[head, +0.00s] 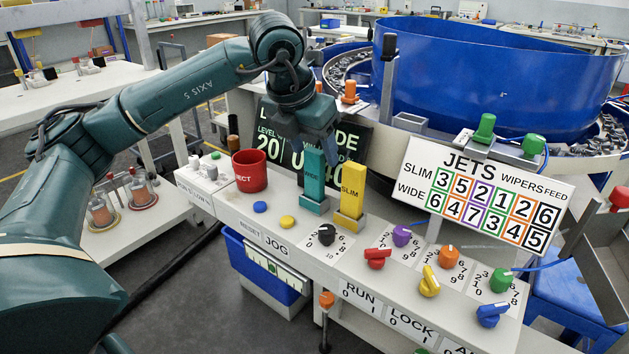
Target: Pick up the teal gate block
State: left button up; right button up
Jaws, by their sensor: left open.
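The teal gate block (314,178) is a tall upright piece marked WIDE, standing on a teal foot on the light console. The yellow gate block (351,196), marked SLIM, stands upright just to its right. My left gripper (327,150) hangs from the dark green arm, pointing down at the upper part of the teal block. It is open. One finger shows between the teal and yellow blocks, and the other finger is hard to make out. I cannot tell whether it touches the teal block. My right gripper is out of view.
A red cup (249,170) stands left of the blocks, with blue and yellow buttons in front. Coloured knobs, including a black one (326,235), line the console. A dark level display (275,135) stands behind the blocks. The JETS sign (483,195) and blue bowl (480,85) are to the right.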

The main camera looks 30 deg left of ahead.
pick_arm(q)
grip_shut()
dwell(0.6)
